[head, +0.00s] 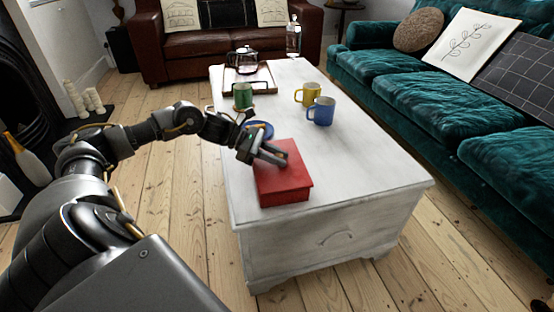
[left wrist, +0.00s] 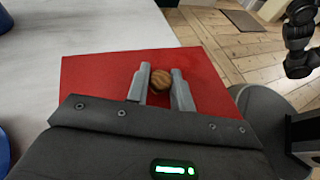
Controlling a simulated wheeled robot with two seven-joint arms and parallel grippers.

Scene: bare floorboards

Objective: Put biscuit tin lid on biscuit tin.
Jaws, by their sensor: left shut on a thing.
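The red biscuit tin lid (head: 288,178) is a flat square with a round wooden knob (left wrist: 160,79). It lies over the red biscuit tin (head: 288,198) near the front left of the white table, its edges roughly in line with the tin. I cannot tell whether a thin gap is left between them. My left gripper (head: 277,159) reaches in from the left above the lid. In the left wrist view its two fingers stand on either side of the knob, shut on it. The lid (left wrist: 95,75) hides the tin there. My right gripper is not in view.
A blue dish (head: 262,130) sits just behind the tin, partly hidden by my gripper. A green mug (head: 243,97), a yellow mug (head: 307,95) and a blue mug (head: 321,112) stand further back. A tray (head: 265,88) holds a glass pot (head: 244,63). The table's right front is clear.

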